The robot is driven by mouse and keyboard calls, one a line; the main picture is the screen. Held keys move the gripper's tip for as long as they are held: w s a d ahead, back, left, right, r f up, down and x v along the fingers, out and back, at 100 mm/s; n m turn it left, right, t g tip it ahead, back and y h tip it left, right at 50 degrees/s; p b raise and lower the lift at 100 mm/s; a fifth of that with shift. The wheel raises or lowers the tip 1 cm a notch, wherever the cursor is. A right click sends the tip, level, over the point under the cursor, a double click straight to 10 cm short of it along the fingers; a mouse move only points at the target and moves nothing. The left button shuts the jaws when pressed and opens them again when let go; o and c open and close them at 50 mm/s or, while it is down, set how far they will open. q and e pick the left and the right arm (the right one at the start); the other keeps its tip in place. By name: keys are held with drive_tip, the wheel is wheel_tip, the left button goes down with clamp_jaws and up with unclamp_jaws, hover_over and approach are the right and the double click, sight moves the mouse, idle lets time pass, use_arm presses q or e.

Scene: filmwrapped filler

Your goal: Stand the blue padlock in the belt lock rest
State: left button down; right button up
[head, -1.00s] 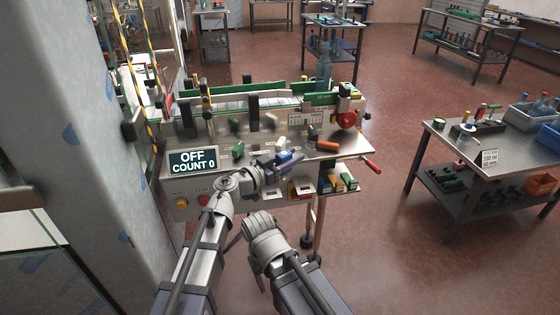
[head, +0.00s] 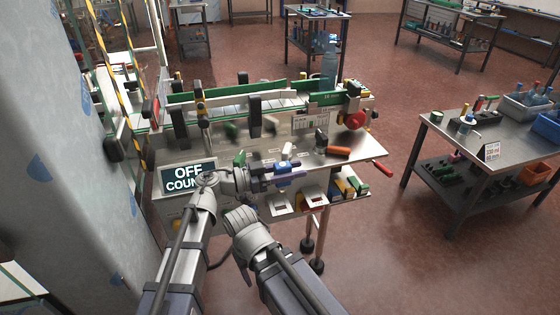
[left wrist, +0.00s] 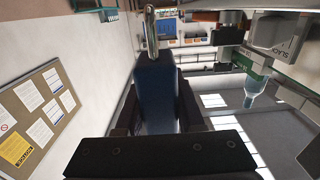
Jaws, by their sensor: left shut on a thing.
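The blue padlock (head: 283,167) is held in my left gripper (head: 287,175), above the front of the steel belt bench (head: 335,157). In the left wrist view the padlock's blue body (left wrist: 156,92) sits between the two dark fingers of the gripper (left wrist: 157,108). Its metal shackle (left wrist: 151,32) points away from the gripper, toward the top of the picture. I cannot make out for sure which fitting on the bench is the belt lock rest. My right arm shows low in the middle of the head view, but its fingertips cannot be made out.
A display (head: 188,178) reading OFF stands left of my gripper, partly covered by my arm. Behind are black posts (head: 254,117), a red knob (head: 355,120) and a clear bottle (head: 329,72). An orange handle (head: 339,152) lies at right. A side table (head: 500,145) stands further right.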

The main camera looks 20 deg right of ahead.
use_arm(q)
drive_tip(key=shift+w+a, duration=0.1)
drive_tip(key=shift+w, duration=0.05)
idle(0.4)
drive_tip(key=shift+a, duration=0.1)
drive_tip(key=shift+f+b, duration=4.75)
drive_tip(key=shift+b, duration=0.05)
drive_tip(key=shift+f+b, duration=0.3)
drive_tip(key=shift+c, duration=2.2)
unclamp_jaws()
drive_tip(key=a, duration=0.7)
drive_tip(key=shift+a, duration=0.4)
